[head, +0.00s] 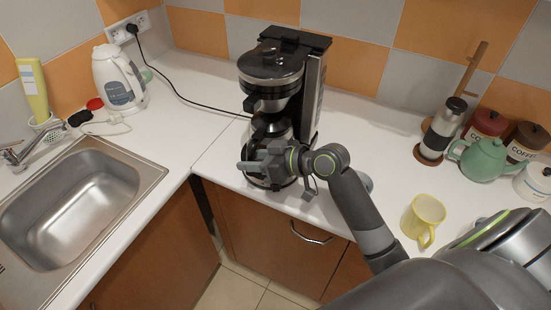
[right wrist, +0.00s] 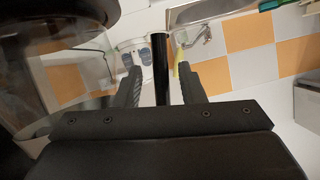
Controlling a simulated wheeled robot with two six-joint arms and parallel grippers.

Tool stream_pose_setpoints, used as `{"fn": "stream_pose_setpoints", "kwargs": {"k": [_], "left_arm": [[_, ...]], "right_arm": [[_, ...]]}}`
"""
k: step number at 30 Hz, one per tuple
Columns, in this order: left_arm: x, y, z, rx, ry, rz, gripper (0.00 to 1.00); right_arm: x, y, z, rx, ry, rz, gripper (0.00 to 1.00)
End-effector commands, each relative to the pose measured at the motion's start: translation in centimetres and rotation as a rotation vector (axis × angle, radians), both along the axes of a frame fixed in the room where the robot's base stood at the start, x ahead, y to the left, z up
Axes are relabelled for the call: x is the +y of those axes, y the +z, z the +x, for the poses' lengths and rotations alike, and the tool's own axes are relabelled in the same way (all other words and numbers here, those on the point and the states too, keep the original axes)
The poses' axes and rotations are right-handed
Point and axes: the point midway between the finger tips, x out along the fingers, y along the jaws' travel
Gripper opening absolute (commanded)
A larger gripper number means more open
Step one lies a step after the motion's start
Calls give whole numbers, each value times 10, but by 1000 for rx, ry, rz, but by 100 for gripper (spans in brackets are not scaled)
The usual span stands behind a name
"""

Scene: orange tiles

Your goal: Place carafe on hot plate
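The black coffee machine (head: 284,55) stands at the back of the white counter. The dark glass carafe (head: 270,127) is at its front, under the brew head. My right gripper (head: 250,165) is in front of the carafe and hides much of it, so I cannot tell how it sits on the hot plate. In the right wrist view, the black upright carafe handle (right wrist: 161,65) stands between the fingers of my right gripper (right wrist: 160,88), with gaps on both sides. The carafe's glass (right wrist: 50,75) fills the left side there. My left gripper is not in view.
A yellow mug (head: 424,217) stands on the counter at right. A grinder (head: 441,130), green teapot (head: 481,160) and coffee canisters (head: 485,125) stand behind it. A steel sink (head: 78,205) and white kettle (head: 117,76) are at left. Counter between sink and machine is mostly clear.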

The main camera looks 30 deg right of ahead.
Motion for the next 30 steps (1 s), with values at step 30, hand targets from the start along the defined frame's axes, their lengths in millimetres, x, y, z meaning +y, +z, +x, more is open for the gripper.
{"fn": "stream_pose_setpoints", "kwargs": {"k": [30], "left_arm": [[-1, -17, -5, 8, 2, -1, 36]], "right_arm": [[-69, 41, -77, 2, 0, -1, 36]]}}
